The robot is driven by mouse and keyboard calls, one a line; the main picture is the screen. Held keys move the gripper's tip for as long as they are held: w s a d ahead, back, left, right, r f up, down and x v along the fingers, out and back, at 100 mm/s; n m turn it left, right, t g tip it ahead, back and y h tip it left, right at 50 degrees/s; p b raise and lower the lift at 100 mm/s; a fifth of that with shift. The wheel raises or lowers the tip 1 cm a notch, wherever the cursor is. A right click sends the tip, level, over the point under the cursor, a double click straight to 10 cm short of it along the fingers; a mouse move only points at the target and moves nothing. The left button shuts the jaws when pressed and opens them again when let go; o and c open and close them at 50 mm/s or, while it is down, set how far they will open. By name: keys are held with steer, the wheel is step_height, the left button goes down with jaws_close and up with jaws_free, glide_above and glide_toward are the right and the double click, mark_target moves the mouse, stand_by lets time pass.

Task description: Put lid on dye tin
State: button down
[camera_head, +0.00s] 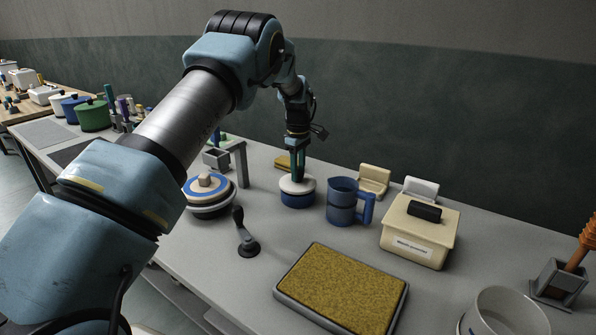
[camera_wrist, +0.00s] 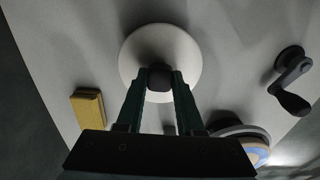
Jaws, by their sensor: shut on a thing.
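A round white lid (camera_head: 297,183) with a dark knob sits over a blue tin (camera_head: 297,200) in the middle of the bench. My gripper (camera_head: 297,177) points straight down and is shut on the lid's knob. In the wrist view the white lid (camera_wrist: 135,55) shows from above, and my gripper's two green fingers (camera_wrist: 160,77) close on the knob from either side. The lid looks level and lined up with the tin, touching or nearly touching its rim. The fingers hide the knob in the head view. The lid hides the tin in the wrist view.
A blue jug (camera_head: 342,201) stands close right of the tin. A cream box (camera_head: 415,236) with a black handle is farther right. A stacked lidded pot (camera_head: 208,196) and a dark crank (camera_head: 246,240) lie left. A mustard-topped tray (camera_head: 342,287) fills the front. A yellow block (camera_head: 284,162) is behind.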

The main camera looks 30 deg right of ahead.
steer(key=shift+f, duration=0.55)
stand_by(0.4)
steer(key=shift+c, duration=2.3)
jaws_free()
steer(key=shift+r, duration=0.1)
steer(key=shift+r+p, duration=2.1)
steer(key=shift+r, duration=1.8)
